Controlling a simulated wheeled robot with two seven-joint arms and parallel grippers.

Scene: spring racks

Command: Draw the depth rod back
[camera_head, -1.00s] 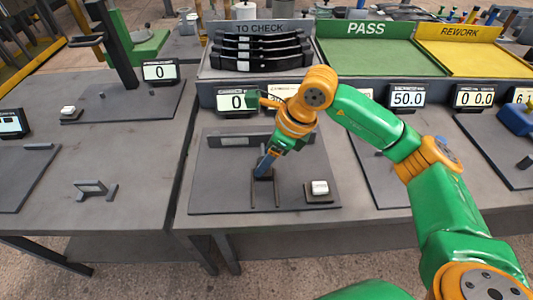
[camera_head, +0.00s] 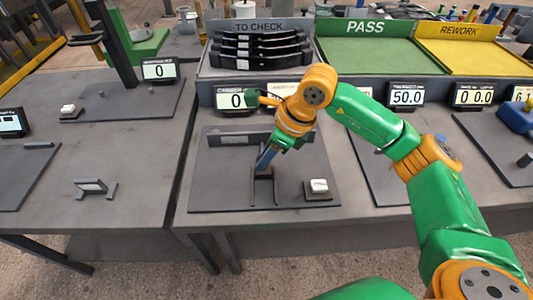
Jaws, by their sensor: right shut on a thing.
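My right arm reaches in from the right, and its gripper (camera_head: 264,168) points down over a dark grey gauge plate (camera_head: 222,185) on the middle bench. The gripper is shut on the depth rod, at the back end of a small dark fixture (camera_head: 263,190) with two thin rails. The fingers hide most of the rod, so its shape is hard to make out. A display (camera_head: 236,101) behind the plate reads 0. My left gripper is not in view.
A white button (camera_head: 319,186) sits on the plate's right side. Behind stand a TO CHECK rack (camera_head: 213,66) with stacked black parts, a green PASS tray (camera_head: 367,28) and a yellow REWORK tray (camera_head: 461,33). A gap separates the left bench (camera_head: 130,200).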

